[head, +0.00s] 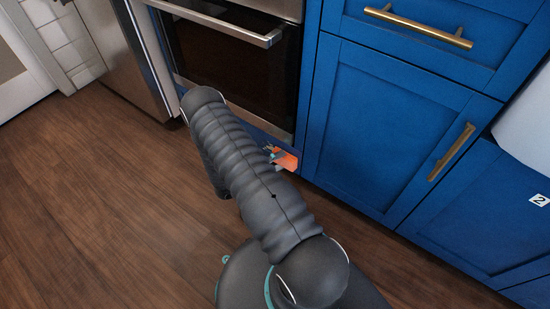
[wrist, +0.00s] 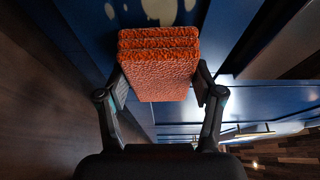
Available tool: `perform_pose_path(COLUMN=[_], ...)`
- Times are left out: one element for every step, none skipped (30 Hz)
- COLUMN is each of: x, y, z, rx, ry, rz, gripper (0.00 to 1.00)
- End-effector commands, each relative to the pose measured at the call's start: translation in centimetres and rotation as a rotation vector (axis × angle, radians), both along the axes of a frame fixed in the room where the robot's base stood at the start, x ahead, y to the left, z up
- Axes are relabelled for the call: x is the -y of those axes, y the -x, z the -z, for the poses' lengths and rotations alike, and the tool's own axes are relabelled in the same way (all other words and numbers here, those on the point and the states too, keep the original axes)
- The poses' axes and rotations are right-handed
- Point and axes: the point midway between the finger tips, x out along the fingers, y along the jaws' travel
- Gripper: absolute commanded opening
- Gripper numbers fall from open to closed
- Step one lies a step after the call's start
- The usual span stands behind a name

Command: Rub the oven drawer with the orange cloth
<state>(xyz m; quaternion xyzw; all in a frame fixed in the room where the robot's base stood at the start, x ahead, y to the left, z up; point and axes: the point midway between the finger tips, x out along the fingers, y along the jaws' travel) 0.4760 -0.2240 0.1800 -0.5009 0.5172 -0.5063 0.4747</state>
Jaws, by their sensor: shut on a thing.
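The orange cloth (wrist: 158,68) is a thick folded pad with a rough texture. My gripper (wrist: 160,82) is shut on it, one finger on each side. In the head view the cloth (head: 287,159) shows as a small orange patch past my arm, low in front of the oven, with part of my gripper (head: 273,152) beside it. The oven drawer is the blue panel (head: 260,124) under the oven, mostly hidden by my arm. In the wrist view the blue drawer front (wrist: 95,28) has pale blotches (wrist: 168,8) just beyond the cloth. I cannot tell whether the cloth touches it.
The oven (head: 240,55) has a dark glass door and a steel handle (head: 225,27). Blue cabinets (head: 375,120) with brass handles stand close on the right. A steel appliance (head: 120,55) stands on the left. The wooden floor (head: 90,200) at left is clear.

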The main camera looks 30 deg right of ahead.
Motion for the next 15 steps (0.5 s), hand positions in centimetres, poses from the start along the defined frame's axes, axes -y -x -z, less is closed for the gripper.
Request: perform_pose_path(x=[0.0, 0.0, 0.0, 0.1, 0.1, 0.2, 0.3, 0.2, 0.2, 0.1, 0.0, -0.1, -0.1, -0.2, -0.4], y=[0.1, 0.2, 0.2, 0.1, 0.1, 0.0, -0.1, -0.1, -0.3, -0.5, -0.7, -1.0, -1.2, -1.5, -1.8], z=[0.0, 0.0, 0.0, 0.1, 0.1, 0.1, 0.1, 0.1, 0.1, 0.1, 0.1, 0.2, 0.2, 0.2, 0.2], rx=[-0.001, 0.0, 0.0, 0.0, 0.001, 0.001, 0.002, 0.002, 0.003, 0.003, 0.003, 0.004, 0.004, 0.005, 0.006], ry=[0.0, 0.0, 0.0, 0.0, 0.0, 0.0, 0.0, 0.0, 0.0, 0.0, 0.0, 0.0, 0.0, 0.0, 0.0], rz=[0.0, -0.001, -0.002, -0.002, -0.002, -0.002, -0.003, -0.003, -0.004, -0.004, -0.004, -0.004, -0.004, -0.004, -0.005], gripper=[0.39, 0.39, 0.39, 0.39, 0.39, 0.39, 0.39, 0.39, 0.39, 0.39, 0.39, 0.39, 0.39, 0.39, 0.39])
